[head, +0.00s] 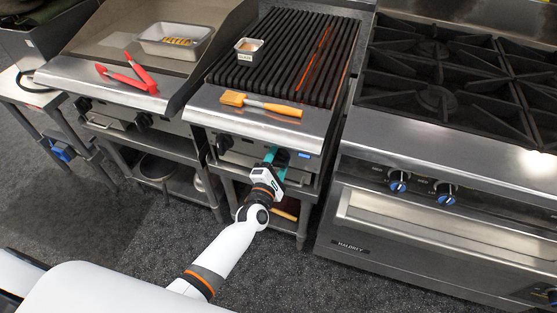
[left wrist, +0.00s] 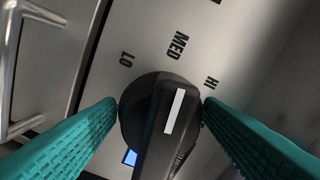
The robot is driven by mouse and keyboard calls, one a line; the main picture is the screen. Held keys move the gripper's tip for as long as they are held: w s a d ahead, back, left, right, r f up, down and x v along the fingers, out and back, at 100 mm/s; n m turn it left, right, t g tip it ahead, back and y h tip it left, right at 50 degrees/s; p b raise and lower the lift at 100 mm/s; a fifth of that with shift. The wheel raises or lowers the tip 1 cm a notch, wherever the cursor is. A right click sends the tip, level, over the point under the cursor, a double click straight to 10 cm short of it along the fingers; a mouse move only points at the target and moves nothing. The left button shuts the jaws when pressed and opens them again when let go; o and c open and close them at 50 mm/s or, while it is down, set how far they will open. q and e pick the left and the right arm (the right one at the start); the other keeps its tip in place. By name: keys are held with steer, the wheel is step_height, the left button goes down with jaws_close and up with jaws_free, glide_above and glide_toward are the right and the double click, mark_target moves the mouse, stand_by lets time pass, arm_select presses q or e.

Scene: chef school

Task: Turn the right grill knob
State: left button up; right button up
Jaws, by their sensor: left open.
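The right grill knob (left wrist: 150,118) is black with a white pointer bar (left wrist: 174,111), on a steel panel marked LO, MED and HI. The bar points up and slightly right, roughly between MED and HI. My left gripper (left wrist: 161,103) has its teal fingers open, one on each side of the knob; whether they touch it I cannot tell. In the head view my left gripper (head: 276,162) is at the front panel of the grill (head: 270,125), and it largely hides this knob. The other grill knob (head: 224,143) shows to the left. My right gripper is not in view.
A brush (head: 260,105) lies on the grill's front ledge, and a small container (head: 248,49) stands on the grates. Red tongs (head: 128,76) and a metal pan (head: 175,40) are on the griddle at left. A stove (head: 440,130) with blue-marked knobs stands at right.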

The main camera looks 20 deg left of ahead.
arm_select(q)
steer(key=shift+w, duration=0.2)
steer(key=c, duration=0.7)
